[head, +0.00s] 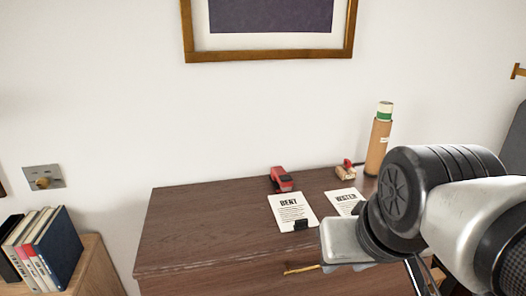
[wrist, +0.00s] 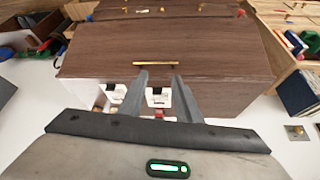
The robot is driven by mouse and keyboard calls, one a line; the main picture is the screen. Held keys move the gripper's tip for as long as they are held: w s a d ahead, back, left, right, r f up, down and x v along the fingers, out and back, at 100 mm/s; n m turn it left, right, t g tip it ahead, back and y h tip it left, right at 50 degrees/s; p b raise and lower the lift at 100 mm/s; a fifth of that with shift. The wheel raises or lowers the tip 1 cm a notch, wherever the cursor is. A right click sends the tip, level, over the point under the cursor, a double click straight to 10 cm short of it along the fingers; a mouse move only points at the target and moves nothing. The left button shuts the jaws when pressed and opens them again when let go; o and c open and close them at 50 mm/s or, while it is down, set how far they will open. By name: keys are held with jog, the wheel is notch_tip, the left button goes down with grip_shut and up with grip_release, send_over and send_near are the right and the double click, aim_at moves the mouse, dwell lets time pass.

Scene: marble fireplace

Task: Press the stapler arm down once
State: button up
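My gripper is on the right in the head view, largely hidden by my own arm. In the wrist view its two fingers (wrist: 159,76) stand apart with nothing held between them. A white card with a black clip (wrist: 158,97) shows in the gap between the fingers. A small red patch (wrist: 158,115) below it may be the stapler, mostly hidden by the gripper body.
Right of the stapler stand a small red-topped stamp-like item (head: 346,170), a second white card (head: 343,203) and a tall tan cylinder (head: 378,147). A brass bar (head: 302,269) shows near the dresser's front edge. The dresser's left side (head: 200,225) is clear.

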jog(key=shift+c, duration=0.5)
jog(key=shift+w+r, duration=0.1)
jog(key=shift+w, duration=0.05)
jog(key=c, duration=0.4)
jog(key=shift+n+t+h, duration=0.4)
jog(key=shift+n+t, duration=0.1)
jog(key=shift+t, duration=0.3)
jog(key=w+r, duration=0.1)
jog(key=w, duration=0.3)
jog(key=w+r+b, duration=0.1)
jog(key=w+r, duration=0.1)
jog(key=w, duration=0.1)
jog(key=w+r+b, duration=0.1)
jog(key=w, duration=0.3)
jog(key=shift+w+d+r, duration=0.25)
jog(key=shift+w+d, duration=0.05)
jog(key=shift+w, duration=0.05)
grip_shut()
jog(key=w+a+f+b, duration=0.1)
jog(key=w+f, duration=0.2)
jog(key=w, duration=0.5)
jog(key=w+a+f+y+b, duration=0.1)
jog(key=w+f+b, duration=0.1)
jog(key=w, duration=0.7)
jog(key=w+a+f+n+y+b, duration=0.1)
jog(key=w+f, duration=0.3)
jog(key=w, duration=0.5)
jog(key=shift+w+a+b, duration=0.2)
jog(key=shift+a+b, duration=0.15)
jog(key=shift+b, duration=0.3)
